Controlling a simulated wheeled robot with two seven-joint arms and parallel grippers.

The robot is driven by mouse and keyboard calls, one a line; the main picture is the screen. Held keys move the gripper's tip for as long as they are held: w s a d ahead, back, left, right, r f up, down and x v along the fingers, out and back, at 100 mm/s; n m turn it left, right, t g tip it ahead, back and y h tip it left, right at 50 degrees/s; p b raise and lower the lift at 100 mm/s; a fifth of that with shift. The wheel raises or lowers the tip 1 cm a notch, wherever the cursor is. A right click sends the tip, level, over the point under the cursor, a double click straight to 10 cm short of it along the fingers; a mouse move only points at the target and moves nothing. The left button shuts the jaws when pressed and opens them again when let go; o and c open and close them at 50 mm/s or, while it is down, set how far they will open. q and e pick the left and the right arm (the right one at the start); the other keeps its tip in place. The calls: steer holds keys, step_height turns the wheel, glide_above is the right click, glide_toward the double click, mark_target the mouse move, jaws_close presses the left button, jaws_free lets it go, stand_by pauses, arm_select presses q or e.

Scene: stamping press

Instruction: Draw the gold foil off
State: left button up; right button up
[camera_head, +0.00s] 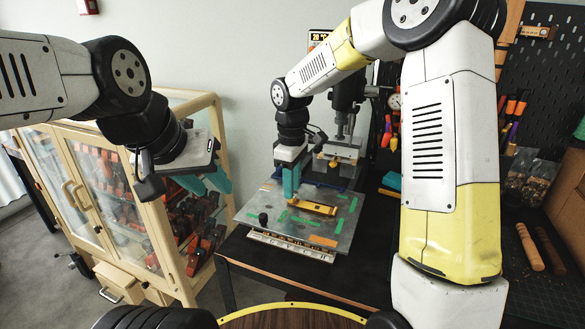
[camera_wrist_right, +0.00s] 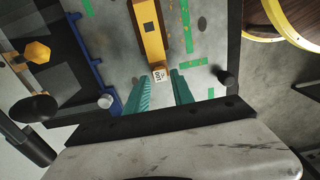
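A long gold-yellow piece (camera_head: 313,207) lies on a grey metal plate (camera_head: 340,228) marked with green tape. In the right wrist view the gold piece (camera_wrist_right: 150,32) has a dark square on it and a small white printed tag (camera_wrist_right: 160,74) at its near end. I cannot tell the foil apart from a body under it. My right gripper (camera_head: 291,182) is above the plate, left of the gold piece. In the wrist view its teal fingers (camera_wrist_right: 160,78) are apart, with the tag between their tips. My left gripper (camera_head: 207,183) appears open and empty, before the glass cabinet.
The press (camera_head: 345,130) stands behind the plate. A black knob (camera_head: 263,218) sits on the plate's left part. A glass-fronted cabinet (camera_head: 165,277) is at left. Tools hang at right, near a bag (camera_head: 528,178) and wooden rods (camera_head: 530,245). Dark table surface shows around the plate.

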step_height(320, 180, down, 3)
steer(key=shift+r, duration=0.25)
jaws_close()
steer(key=shift+r, duration=0.15)
steer(key=shift+r, duration=0.45)
steer(key=shift+r, duration=1.7)
